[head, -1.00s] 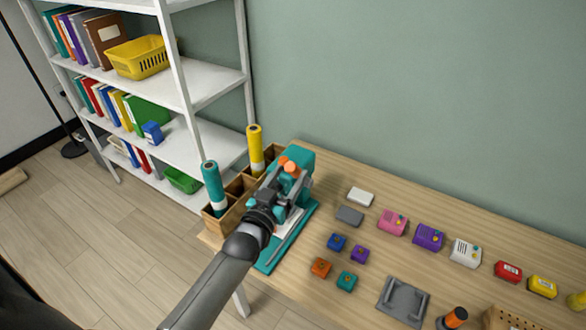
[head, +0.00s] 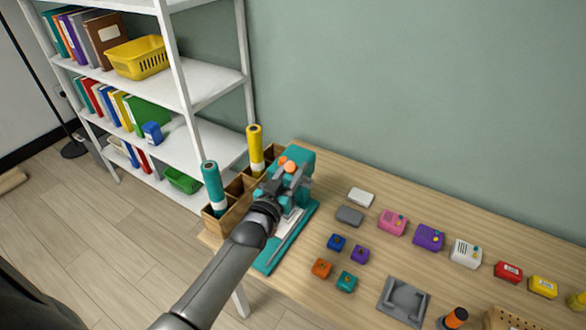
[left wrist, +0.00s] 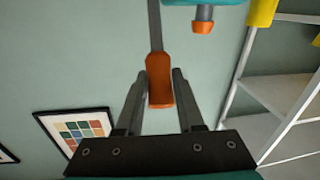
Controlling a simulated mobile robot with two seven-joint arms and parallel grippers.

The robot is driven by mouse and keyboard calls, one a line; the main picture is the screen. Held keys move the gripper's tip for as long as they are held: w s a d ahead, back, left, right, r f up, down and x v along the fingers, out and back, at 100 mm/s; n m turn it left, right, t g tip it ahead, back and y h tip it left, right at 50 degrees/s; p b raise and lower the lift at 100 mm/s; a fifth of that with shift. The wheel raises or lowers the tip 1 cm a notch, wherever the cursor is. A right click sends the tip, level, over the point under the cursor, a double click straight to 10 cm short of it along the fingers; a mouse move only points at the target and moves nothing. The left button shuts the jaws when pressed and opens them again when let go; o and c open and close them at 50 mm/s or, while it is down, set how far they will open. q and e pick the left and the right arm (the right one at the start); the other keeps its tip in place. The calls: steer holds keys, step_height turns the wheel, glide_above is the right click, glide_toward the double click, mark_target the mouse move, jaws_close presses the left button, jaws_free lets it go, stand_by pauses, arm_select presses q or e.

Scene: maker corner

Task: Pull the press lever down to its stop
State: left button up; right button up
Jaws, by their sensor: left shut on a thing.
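The teal press (head: 301,157) stands at the left end of the table, on a teal base (head: 272,258). Its lever is a grey bar (left wrist: 155,28) with an orange grip (left wrist: 159,82) in the left wrist view. My left gripper (head: 280,184) is at the press. In the wrist view its two fingers stand either side of the orange grip, shut on it. A grey rod with an orange end (left wrist: 202,27) hangs from a teal part at the top of that view. In the head view my gripper hides part of the press. My right gripper is not in view.
A wooden divided box (head: 224,222) with a teal roll (head: 213,187) and a yellow roll (head: 255,150) stands just left of the press. Small coloured blocks and a grey fixture (head: 404,301) lie to the right. A white shelf (head: 200,80) stands behind on the left.

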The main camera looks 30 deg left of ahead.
arm_select(q)
jaws_close()
stand_by(0.8)
